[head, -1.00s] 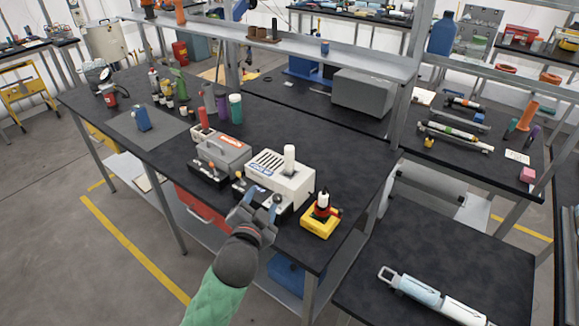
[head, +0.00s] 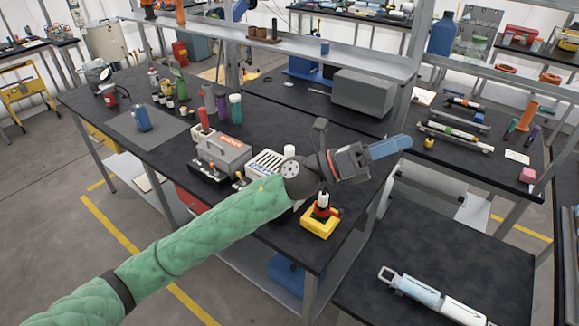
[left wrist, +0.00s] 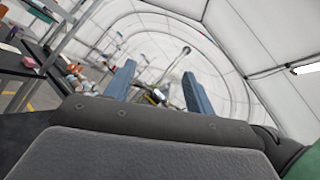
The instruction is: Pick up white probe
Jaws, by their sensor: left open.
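An upright white cylinder (head: 291,152), which may be the white probe, stands at the white slotted box (head: 264,162); my arm hides its lower part and much of the box. My left gripper (head: 402,144) is raised above the bench's right end, to the right of both, pointing right. In the left wrist view its two blue fingers (left wrist: 157,88) are apart with nothing held between them. My right gripper is not in view.
A grey box with a red label (head: 222,153) stands left of the white box. Several bottles stand behind it. A metal shelf post (head: 408,90) rises close to my left gripper. A lower black table (head: 440,265) with a white and light-blue cylinder (head: 430,298) is at right.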

